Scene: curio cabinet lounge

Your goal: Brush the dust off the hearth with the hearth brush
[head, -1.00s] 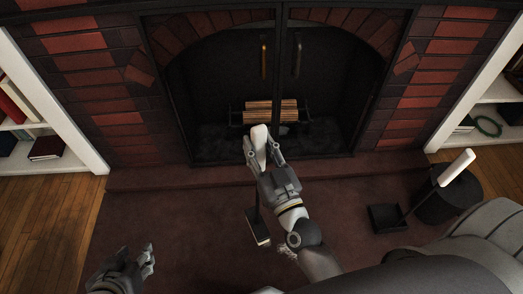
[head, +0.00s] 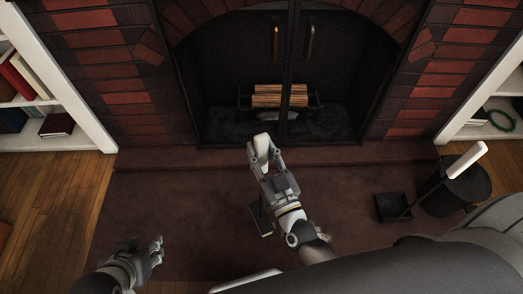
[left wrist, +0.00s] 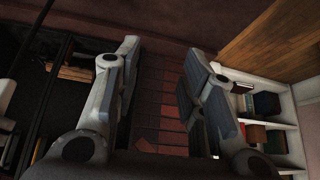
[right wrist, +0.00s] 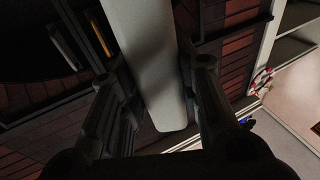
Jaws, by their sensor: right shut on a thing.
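My right gripper (head: 264,152) is shut on the white handle of the hearth brush, in front of the fireplace. The handle (right wrist: 150,65) runs between its fingers in the right wrist view. The dark brush head (head: 261,220) hangs below, partly hidden by my right arm; whether it touches the hearth is unclear. The dark red hearth (head: 180,195) spreads before the fireplace. A pale mottled patch, perhaps dust (head: 321,233), shows beside my right forearm, partly covered by it. My left gripper (head: 157,250) is open and empty over the left part; its parted fingers show in the left wrist view (left wrist: 155,85).
A black dustpan (head: 394,207) with an upright white handle (head: 467,160) stands at the right by a dark bucket (head: 458,193). The fireplace (head: 220,110) has dark doors and logs behind. White bookshelves (head: 75,135) flank it. The hearth's left side is clear.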

